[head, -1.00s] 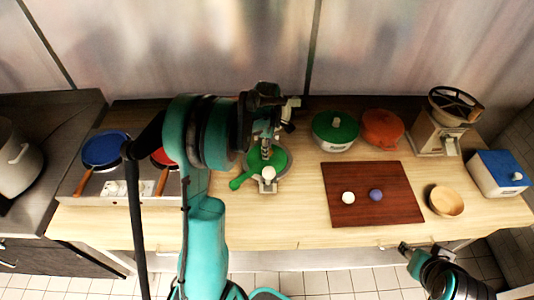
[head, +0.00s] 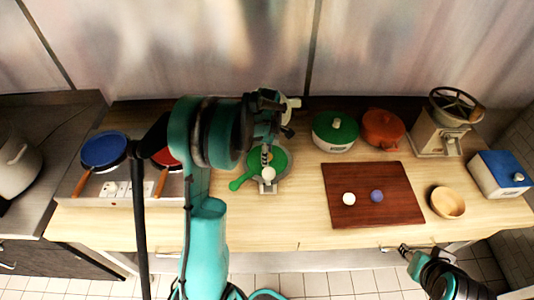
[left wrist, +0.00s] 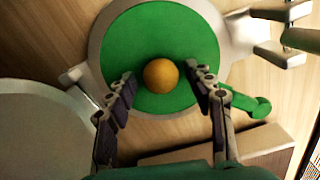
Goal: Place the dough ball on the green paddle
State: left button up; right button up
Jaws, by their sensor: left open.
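The green paddle (left wrist: 205,38) is a round disc with a short handle, lying on a silver round plate (left wrist: 98,45) in the left wrist view. In the head view, the paddle (head: 237,184) is partly covered by my left arm. The yellow-orange dough ball (left wrist: 161,75) appears on the disc, between my left fingertips. My left gripper (left wrist: 160,82) is open, with a gap on each side of the ball. My right gripper (head: 406,250) is at the table's front edge, away from the paddle.
A white knob (head: 268,174) stands at the front of the plate. A brown board (head: 370,212) holds a white ball (head: 348,198) and a purple ball (head: 376,196). A green-lidded pot (head: 335,131), red pot (head: 383,128) and wooden bowl (head: 447,202) stand to the right.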

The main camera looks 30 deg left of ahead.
pick_arm(q)
notch_tip(320, 180, up, 12)
jog(key=p, duration=0.2)
dwell(0.6)
